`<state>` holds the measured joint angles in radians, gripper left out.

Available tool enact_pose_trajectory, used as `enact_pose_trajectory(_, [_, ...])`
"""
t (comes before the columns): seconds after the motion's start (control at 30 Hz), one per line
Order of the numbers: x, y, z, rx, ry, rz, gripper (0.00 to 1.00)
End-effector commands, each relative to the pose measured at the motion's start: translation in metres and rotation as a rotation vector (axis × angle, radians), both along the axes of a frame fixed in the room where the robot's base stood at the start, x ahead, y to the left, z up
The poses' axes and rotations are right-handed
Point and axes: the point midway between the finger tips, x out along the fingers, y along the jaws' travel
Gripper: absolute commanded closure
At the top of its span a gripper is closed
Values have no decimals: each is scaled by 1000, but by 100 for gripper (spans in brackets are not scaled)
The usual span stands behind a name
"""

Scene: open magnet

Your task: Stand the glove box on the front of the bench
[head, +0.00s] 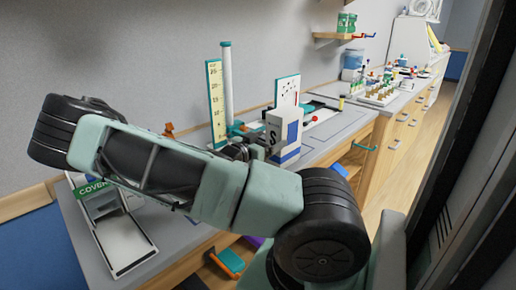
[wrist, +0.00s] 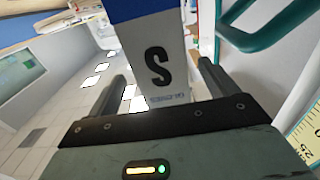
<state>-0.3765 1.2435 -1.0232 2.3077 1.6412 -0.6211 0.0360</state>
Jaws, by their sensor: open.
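The glove box (head: 291,147) is a white and blue carton with a black S. In the head view it stands upright on the bench (head: 345,121), beyond the end of my arm. My gripper (head: 258,148) is at the box's near left side. In the wrist view the box (wrist: 152,30) reaches between the two open fingers of my gripper (wrist: 163,82), its S face towards the camera. A gap shows beside at least one finger. My arm hides part of the bench, and the box's lower left is partly covered by the gripper.
A yellow ruler board (head: 214,95) and a post with a teal cap (head: 227,85) stand left of the box. A white panel with a teal edge (head: 288,92) is behind it. A COVER tray (head: 122,240) lies at the near left. Bare bench shows right of the box.

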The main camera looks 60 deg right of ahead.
Motion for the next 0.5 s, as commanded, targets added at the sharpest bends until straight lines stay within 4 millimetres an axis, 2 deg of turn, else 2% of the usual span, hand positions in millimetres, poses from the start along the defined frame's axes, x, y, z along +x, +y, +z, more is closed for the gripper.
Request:
enact_pose_trajectory(0.03, [4, 11, -2, 2, -4, 5, 15])
enact_pose_trajectory(0.2, [12, 37, -1, 1, -3, 3, 15])
enact_pose_trajectory(0.33, [14, 48, 0, 1, -1, 1, 15])
enact_pose_trajectory(0.5, [15, 52, 0, 1, 0, -1, 15])
